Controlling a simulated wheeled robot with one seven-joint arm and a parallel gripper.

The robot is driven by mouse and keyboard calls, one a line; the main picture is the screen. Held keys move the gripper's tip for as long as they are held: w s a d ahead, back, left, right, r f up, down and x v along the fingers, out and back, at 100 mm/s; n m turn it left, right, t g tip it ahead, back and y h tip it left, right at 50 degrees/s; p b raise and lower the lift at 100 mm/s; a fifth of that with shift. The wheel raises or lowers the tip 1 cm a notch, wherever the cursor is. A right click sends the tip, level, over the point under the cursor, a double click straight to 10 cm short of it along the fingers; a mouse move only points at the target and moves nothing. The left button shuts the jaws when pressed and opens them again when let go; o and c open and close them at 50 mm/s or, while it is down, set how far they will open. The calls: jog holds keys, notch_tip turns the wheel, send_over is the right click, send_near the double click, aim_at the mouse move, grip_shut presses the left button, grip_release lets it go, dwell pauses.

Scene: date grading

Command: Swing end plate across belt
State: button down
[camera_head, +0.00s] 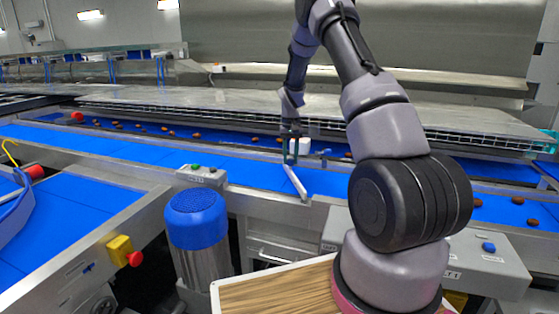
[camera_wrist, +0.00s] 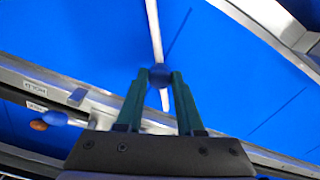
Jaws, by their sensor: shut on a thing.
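The end plate (camera_head: 295,183) is a narrow pale bar lying over the blue belt in the head view, running from my gripper toward the belt's near rail. In the wrist view the end plate (camera_wrist: 154,28) runs up from the fingertips, with a short end showing below them. My gripper (camera_head: 290,158) is over the belt with its green fingers down. The fingertips hide part of the knob's sides.
A blue-topped cylinder (camera_head: 196,218) and a control box (camera_head: 202,176) stand at the near rail.

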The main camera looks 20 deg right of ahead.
jog(key=d+m, duration=0.1)
jog(key=d, duration=0.1)
jog(key=s+d+m, duration=0.1)
jog(key=d+m, duration=0.3)
jog(key=d, duration=0.1)
jog(key=shift+s+d, duration=0.1)
jog(key=shift+s, duration=0.3)
jog(key=shift+s+d+m, duration=0.35)
jog(key=shift+d+m, duration=0.15)
jog(key=shift+d, duration=0.05)
jog(key=shift+s+d+m, duration=0.35)
jog(key=shift+d+m, duration=0.15)
jog(key=shift+d, duration=0.05)
jog(key=c, duration=0.5)
grip_release()
jog(key=shift+s+d, duration=0.1)
jog(key=shift+r, duration=0.1)
notch_tip(320, 180, up, 11)
jog(key=shift+f, duration=0.2)
